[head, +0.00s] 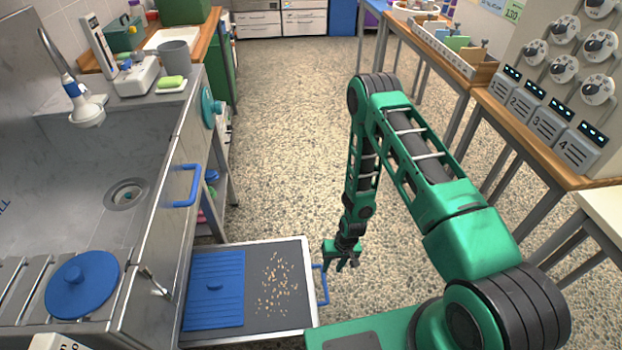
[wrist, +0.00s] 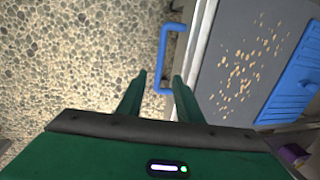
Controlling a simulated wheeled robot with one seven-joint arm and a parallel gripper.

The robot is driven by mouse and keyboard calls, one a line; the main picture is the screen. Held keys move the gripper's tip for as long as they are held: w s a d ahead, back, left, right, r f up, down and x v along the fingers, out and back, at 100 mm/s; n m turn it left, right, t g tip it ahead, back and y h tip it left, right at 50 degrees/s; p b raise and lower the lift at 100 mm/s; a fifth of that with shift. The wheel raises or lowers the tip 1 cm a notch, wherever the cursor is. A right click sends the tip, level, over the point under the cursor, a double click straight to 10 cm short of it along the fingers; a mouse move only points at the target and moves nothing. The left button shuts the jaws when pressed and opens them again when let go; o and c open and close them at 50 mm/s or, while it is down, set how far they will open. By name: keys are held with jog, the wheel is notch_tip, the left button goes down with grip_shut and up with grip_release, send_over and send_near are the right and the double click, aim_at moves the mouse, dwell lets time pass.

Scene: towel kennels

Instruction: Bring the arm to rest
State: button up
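My green arm reaches out over the floor from the lower right in the head view, bent at the elbow, with its forearm hanging down. My gripper (head: 343,264) hangs beside the blue handle (head: 321,284) of a grey tray-like drawer (head: 305,262).
The drawer is pulled out at the base of the steel sink unit (head: 175,150). It holds a blue slatted panel (head: 215,290) and scattered tan bits (head: 275,283). A wooden table (head: 545,150) with numbered grey boxes stands right. The speckled floor (head: 285,130) between is clear.

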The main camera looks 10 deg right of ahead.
jog(key=w+d+r+h, duration=0.1)
jog(key=w+d+r, duration=0.15)
jog(key=r, duration=0.45)
jog(key=w+d+r, duration=0.1)
jog(key=d+r, duration=0.3)
jog(key=r, duration=0.2)
jog(key=w+d+r+h, duration=0.1)
jog(key=w+d+r, duration=0.15)
jog(key=r, duration=0.45)
jog(key=s+d+r+m, duration=0.15)
jog(key=d+r, duration=0.25)
jog(key=r, duration=0.5)
jog(key=s+d+r, duration=0.3)
jog(key=d+r, duration=0.2)
jog(key=r, duration=0.4)
jog(key=s+d+r+m+h, duration=0.15)
jog(key=s+d+r, duration=0.25)
jog(key=s+r, duration=0.8)
jog(key=s+r+m+y, duration=0.1)
jog(key=s+r+m, duration=0.1)
jog(key=s+r, duration=0.6)
jog(key=s, duration=0.6)
jog(key=shift+a+r+m, duration=0.3)
jog(key=shift+a, duration=0.05)
jog(key=shift+y, duration=0.25)
